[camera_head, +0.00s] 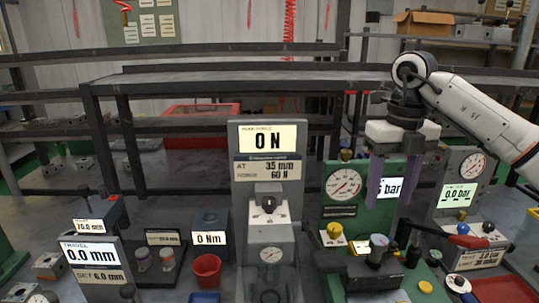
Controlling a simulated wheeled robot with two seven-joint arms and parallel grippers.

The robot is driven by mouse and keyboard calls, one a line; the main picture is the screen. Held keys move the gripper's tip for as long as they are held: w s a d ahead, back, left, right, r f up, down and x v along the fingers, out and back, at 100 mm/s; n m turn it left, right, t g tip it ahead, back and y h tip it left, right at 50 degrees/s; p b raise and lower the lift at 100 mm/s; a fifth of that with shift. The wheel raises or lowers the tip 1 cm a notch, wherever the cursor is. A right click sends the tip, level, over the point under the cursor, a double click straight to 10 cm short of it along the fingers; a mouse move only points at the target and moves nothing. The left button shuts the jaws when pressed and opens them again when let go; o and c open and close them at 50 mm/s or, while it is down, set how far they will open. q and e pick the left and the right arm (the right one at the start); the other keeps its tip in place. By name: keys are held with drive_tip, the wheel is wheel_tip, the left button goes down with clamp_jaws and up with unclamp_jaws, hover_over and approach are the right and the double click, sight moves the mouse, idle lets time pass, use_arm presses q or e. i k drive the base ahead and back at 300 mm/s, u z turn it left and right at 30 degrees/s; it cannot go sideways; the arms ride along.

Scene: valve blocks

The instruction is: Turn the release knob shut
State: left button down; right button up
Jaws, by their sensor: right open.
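My right gripper (390,203) hangs from the upper right with its two purple fingers pointing down and apart, with nothing between them. It is in front of a green panel (333,208) with a round dial (343,184) and a display partly hidden by the fingers, reading "bar". I cannot tell for certain which is the release knob. The fingers appear apart from both knobs. My left gripper is out of view.
A grey press stand (240,190) reading "0 N" stands left of the green panel. A grey gauge panel (448,200) reading "0.0 bar" is at right, with red and blue handles (467,239) before it. A red cup (207,270) and small display boxes are at left.

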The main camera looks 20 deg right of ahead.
sight(335, 230)
drive_tip(key=k, duration=1)
